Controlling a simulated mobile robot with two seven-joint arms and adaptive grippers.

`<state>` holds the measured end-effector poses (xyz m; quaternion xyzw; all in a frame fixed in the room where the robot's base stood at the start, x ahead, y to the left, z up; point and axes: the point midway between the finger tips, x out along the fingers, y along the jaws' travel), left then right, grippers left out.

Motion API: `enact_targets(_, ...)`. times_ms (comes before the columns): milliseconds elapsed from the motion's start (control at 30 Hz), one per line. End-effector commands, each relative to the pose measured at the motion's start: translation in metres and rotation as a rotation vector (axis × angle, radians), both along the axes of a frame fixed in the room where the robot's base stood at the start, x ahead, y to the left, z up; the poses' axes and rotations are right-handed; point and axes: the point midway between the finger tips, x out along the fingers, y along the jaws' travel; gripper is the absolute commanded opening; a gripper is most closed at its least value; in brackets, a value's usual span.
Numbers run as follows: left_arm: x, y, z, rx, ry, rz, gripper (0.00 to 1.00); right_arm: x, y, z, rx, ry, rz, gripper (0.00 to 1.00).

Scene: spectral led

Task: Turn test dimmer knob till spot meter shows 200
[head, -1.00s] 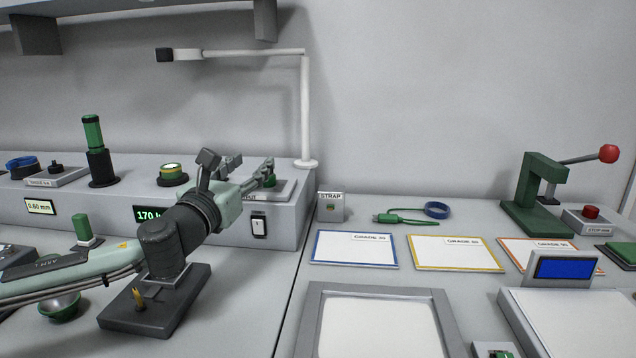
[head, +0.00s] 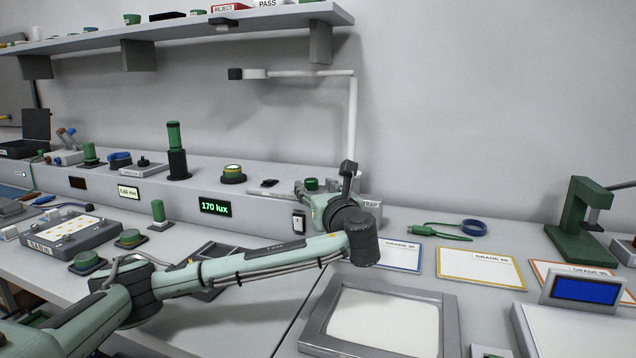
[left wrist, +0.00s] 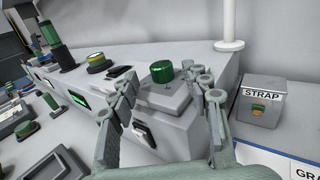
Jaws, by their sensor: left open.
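The green ribbed dimmer knob (left wrist: 161,71) stands upright on a small grey box on the raised console. It also shows in the head view (head: 312,184). My left gripper (left wrist: 165,92) is open, with one finger on each side of the knob's box in the left wrist view. The knob shows between and beyond the fingertips, with visible gaps on both sides. In the head view my left gripper (head: 309,191) is by the knob, its fingers partly hidden. The spot meter display (head: 214,207) on the console front reads 170 lux in green. My right gripper is out of view.
A white rocker switch (left wrist: 144,134) sits below the knob. The STRAP box (left wrist: 262,103) stands close to the gripper's right. The white lamp post (head: 352,120) rises behind. A round green-and-yellow part (head: 233,173) stands left on the console.

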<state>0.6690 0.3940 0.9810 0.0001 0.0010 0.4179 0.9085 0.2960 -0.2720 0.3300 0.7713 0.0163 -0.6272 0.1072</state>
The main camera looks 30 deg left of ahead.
Motion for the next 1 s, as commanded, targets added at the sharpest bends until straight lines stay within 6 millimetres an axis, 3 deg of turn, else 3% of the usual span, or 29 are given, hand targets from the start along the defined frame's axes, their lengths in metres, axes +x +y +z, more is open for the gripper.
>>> enact_targets(300,0.028,0.033,0.001,0.002,-0.001,0.0,0.48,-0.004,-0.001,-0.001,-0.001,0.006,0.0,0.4)
enact_targets(667,0.032,0.037,0.0,0.0,-0.001,-0.002,0.47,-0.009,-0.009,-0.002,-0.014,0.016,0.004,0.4)
enact_targets(1000,0.032,0.036,0.0,0.0,-0.001,-0.002,0.04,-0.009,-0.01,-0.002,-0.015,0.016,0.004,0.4)
